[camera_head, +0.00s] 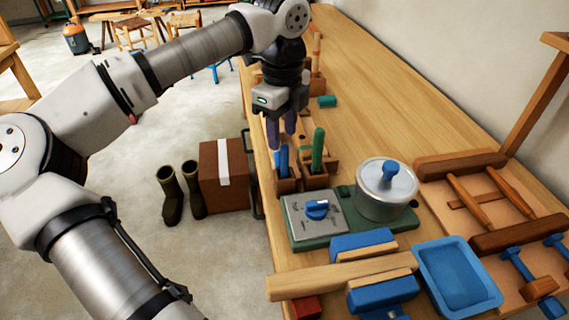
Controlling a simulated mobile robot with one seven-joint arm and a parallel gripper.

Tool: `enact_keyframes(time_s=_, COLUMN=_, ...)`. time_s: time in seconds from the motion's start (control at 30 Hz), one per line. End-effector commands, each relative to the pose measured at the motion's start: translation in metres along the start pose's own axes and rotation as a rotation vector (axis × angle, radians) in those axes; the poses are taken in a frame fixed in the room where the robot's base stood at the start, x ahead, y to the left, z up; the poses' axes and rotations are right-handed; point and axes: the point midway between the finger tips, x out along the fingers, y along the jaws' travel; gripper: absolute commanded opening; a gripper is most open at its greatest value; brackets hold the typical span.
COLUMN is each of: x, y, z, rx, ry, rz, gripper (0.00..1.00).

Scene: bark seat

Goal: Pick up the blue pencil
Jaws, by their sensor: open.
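The blue pencil (283,159) is a thick blue stick standing upright in a wooden holder (288,184) near the left edge of the workbench. My gripper (281,140) points down just above and behind the blue pencil in the picture. Its two fingers are apart, with nothing seen held between them. I cannot tell whether the fingertips touch the pencil. A taller green stick (318,148) stands in a wooden holder just to the right. The lower part of the blue pencil is hidden in its holder.
A grey panel with a blue dial (317,209) and a metal pot (386,192) stand close in front. Blue blocks (362,240), a blue tray (458,277) and a wooden rack (488,205) lie nearer. The workbench (390,110) is clear toward the back right.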

Motion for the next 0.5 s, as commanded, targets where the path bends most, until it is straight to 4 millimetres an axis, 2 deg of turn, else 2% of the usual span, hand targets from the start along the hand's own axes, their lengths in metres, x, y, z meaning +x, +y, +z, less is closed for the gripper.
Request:
enact_keyframes(time_s=0.1, x=0.013, y=0.000, z=-0.001, rx=0.001, ry=0.002, rz=0.000, gripper=0.41)
enact_keyframes(time_s=0.27, x=0.022, y=-0.001, z=-0.001, rx=0.004, ry=0.003, rz=-0.001, gripper=0.41)
enact_keyframes(time_s=0.5, x=0.056, y=-0.003, z=-0.003, rx=0.004, ry=0.005, rz=0.000, gripper=0.41)
